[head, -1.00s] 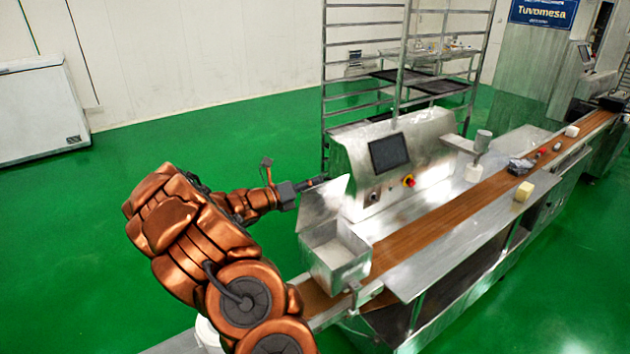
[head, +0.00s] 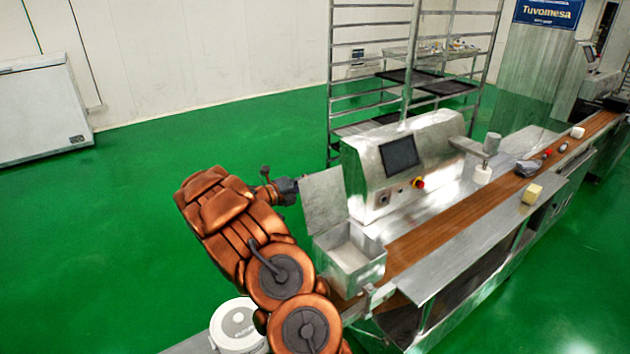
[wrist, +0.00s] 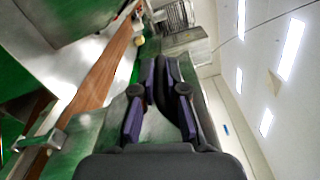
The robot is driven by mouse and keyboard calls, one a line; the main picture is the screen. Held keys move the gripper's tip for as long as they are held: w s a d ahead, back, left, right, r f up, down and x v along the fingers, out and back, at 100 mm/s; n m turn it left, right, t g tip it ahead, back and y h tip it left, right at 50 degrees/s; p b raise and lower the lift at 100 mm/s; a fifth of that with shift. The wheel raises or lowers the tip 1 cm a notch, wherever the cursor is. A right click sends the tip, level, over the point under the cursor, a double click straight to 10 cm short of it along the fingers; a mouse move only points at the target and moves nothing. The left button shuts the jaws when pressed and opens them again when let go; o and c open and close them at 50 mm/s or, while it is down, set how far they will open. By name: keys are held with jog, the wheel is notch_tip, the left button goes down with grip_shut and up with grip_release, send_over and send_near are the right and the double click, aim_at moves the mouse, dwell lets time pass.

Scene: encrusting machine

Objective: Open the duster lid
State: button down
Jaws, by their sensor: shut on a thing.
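The duster (head: 350,258) is an open-topped metal box with a pale inside, at the near end of the conveyor in the head view. Its lid (head: 324,200) is a flat metal plate standing up at the box's left back edge, leaning away to the left, so the box is uncovered. My gripper (head: 291,187) is at the lid's upper left edge.
The encrusting machine (head: 405,165) with a screen and red button stands just right of the lid. The brown conveyor (head: 450,222) carries several small items. A tall rack (head: 370,70) stands behind. A white round container (head: 238,322) is beside my arm. Green floor on the left is clear.

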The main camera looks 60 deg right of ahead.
jog(key=shift+s+f, duration=0.1)
jog(key=shift+f, duration=0.15)
jog(key=c, duration=1.2)
grip_release()
jog(key=shift+r, duration=0.1)
jog(key=v, duration=1.2)
